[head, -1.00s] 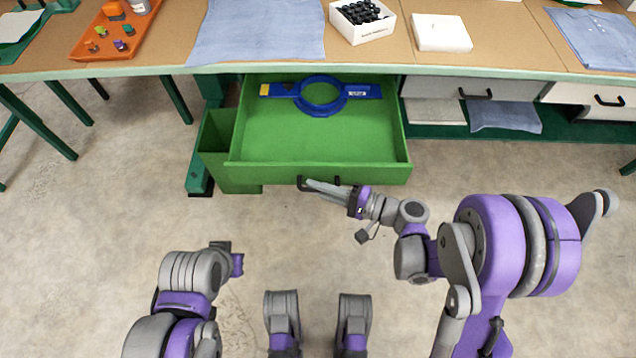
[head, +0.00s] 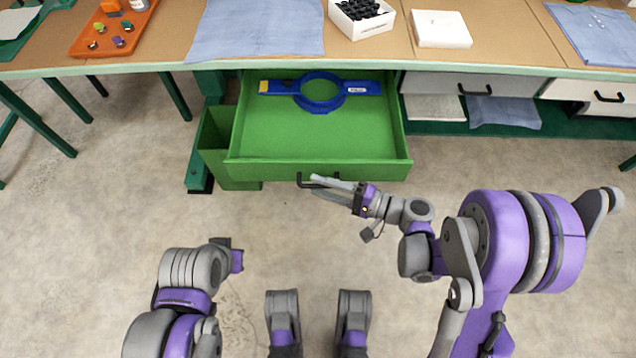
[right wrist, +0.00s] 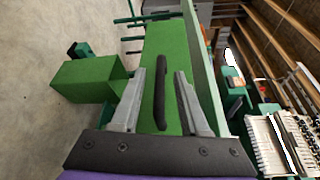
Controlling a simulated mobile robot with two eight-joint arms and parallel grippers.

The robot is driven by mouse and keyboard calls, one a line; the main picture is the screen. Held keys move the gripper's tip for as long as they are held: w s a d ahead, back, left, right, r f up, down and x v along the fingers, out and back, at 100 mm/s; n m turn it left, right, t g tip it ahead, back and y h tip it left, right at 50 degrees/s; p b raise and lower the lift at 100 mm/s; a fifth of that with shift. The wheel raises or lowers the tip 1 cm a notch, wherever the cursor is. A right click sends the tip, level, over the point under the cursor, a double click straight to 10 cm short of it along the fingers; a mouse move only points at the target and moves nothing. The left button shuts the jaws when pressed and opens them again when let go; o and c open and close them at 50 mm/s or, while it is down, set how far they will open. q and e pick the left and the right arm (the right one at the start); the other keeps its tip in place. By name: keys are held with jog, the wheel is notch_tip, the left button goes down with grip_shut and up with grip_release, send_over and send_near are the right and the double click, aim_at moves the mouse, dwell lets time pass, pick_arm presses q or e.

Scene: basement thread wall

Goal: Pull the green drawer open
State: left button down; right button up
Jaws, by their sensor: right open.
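The green drawer (head: 310,142) stands pulled out from under the workbench, and its inside shows. A blue flat tool with a ring (head: 320,92) lies in it near the back. The drawer's black handle (head: 302,180) is on its front face. My right gripper (head: 318,186) is at the handle with its jaws open. In the right wrist view, the handle (right wrist: 161,85) lies between the two spread fingers (right wrist: 157,100), apart from both. My left arm (head: 195,280) is at the lower left, and its gripper's fingers cannot be made out.
The workbench (head: 370,55) carries an orange tray (head: 110,38), a blue cloth (head: 258,30), a white box of black parts (head: 360,18) and a white box (head: 441,30). Grey and white drawers (head: 480,84) are to the right. The floor before the drawer is clear.

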pick_arm(q)
jog(key=shift+s+r+p, duration=0.1)
jog(key=shift+r+p, duration=0.4)
jog(key=shift+r, duration=0.1)
pick_arm(e)
jog(key=v, duration=0.9)
jog(key=shift+d, duration=0.25)
jog(key=shift+s, duration=0.1)
jog(key=s+f+n+g+h, duration=0.2)
jog(key=s+g+h, duration=0.1)
jog(key=s+h, duration=0.4)
jog(key=s+d+r+n+t+h, duration=0.1)
jog(key=s+d+r+n+h, duration=0.2)
jog(key=s+d+n+h, duration=0.4)
pick_arm(q)
notch_tip(320, 180, up, 25)
jog(key=w+t+p, duration=0.1)
jog(key=p, duration=2.1)
jog(key=shift+w+r, duration=0.15)
pick_arm(e)
notch_tip(320, 180, up, 25)
jog(key=w+m+t+h, duration=0.1)
jog(key=w+m, duration=0.1)
jog(key=shift+w+d+h, duration=0.25)
jog(key=shift+d+h, duration=0.15)
jog(key=shift+d, duration=0.1)
